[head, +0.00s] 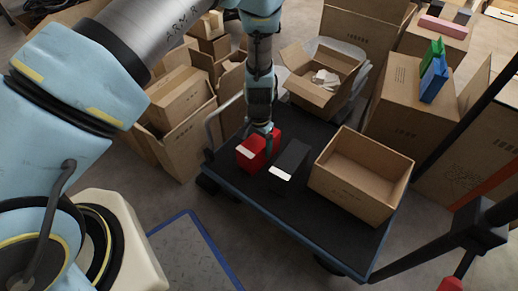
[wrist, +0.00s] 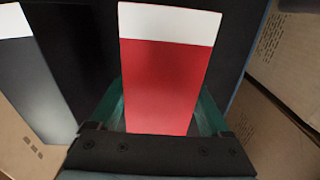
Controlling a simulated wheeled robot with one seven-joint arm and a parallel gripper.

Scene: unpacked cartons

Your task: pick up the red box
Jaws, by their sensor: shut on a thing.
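The red box (head: 252,156) with a white end lies on the dark deck of a cart (head: 235,172) in the head view. My gripper (head: 268,133) comes down over it from above. In the wrist view the red box (wrist: 162,85) fills the middle, its white end at the top. The green fingers of my gripper (wrist: 160,112) are on both sides of it, shut on it. The fingertips are partly hidden. I cannot tell whether the box touches the deck.
A black box (head: 289,163) with a white end lies close to the right of the red box. An open empty carton (head: 345,185) stands farther right on the cart. Another open carton (head: 305,90) with pale packing is behind. More cartons crowd the back and left.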

